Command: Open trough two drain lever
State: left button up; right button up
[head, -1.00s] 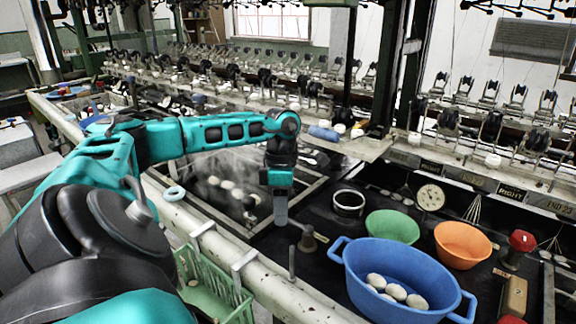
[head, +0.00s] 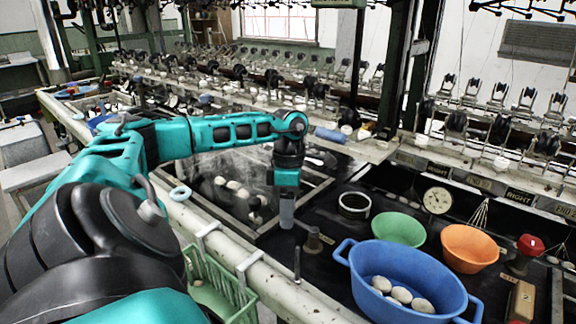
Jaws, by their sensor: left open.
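My left gripper (head: 287,212) points down over the black bench top, at the near right corner of the steaming basin (head: 232,190). It is open, and nothing shows between its fingers. A small dark brass-coloured knob (head: 313,240) stands just right of its fingertips; I cannot tell whether they touch. A thin upright metal rod (head: 297,265) stands nearer, at the pale front rail. I cannot tell which of these is the trough two drain lever. My right gripper is out of view.
A blue tub (head: 365,262) with pale cocoons, a green bowl (head: 398,229) and an orange bowl (head: 468,247) crowd the right. A green crate (head: 215,290) hangs below the pale front rail (head: 270,278).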

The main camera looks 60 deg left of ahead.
pick_arm(q)
notch_tip(320, 180, up, 13)
jog(key=w+a+p, duration=0.1)
jog(key=a, duration=0.1)
jog(key=shift+w+p, duration=0.25)
jog(key=shift+p, duration=0.15)
jog(key=shift+d+f, duration=0.1)
jog(key=shift+f, duration=0.1)
